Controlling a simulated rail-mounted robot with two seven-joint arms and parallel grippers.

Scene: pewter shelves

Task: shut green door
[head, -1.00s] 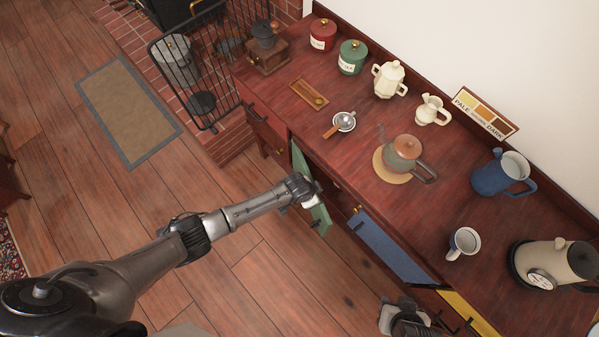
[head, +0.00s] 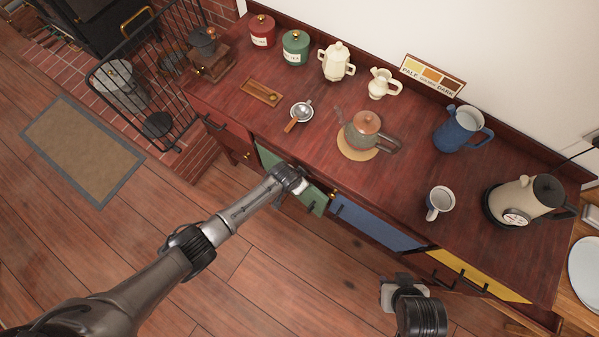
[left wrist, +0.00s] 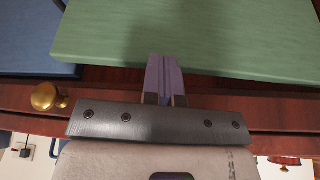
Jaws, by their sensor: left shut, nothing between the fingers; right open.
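The green door (head: 314,202) is on the front of the dark red cabinet, left of the blue door (head: 375,224) in the head view. It stands close to the line of the cabinet front; whether a small gap is left I cannot tell. My left gripper (head: 300,187) is shut and empty at the door's outer face, hiding its middle. In the left wrist view the shut fingers (left wrist: 163,75) overlap the edge of the green door (left wrist: 200,35); contact is not certain. My right gripper (head: 393,291) is open, low in front of the cabinet.
The cabinet top (head: 250,118) holds a glass teapot (head: 366,124), a blue jug (head: 458,128), a mug (head: 439,201), a kettle (head: 525,200) and canisters. A yellow door (head: 480,277) is at the right. A black fireguard (head: 140,85) stands left. The floor before the cabinet is clear.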

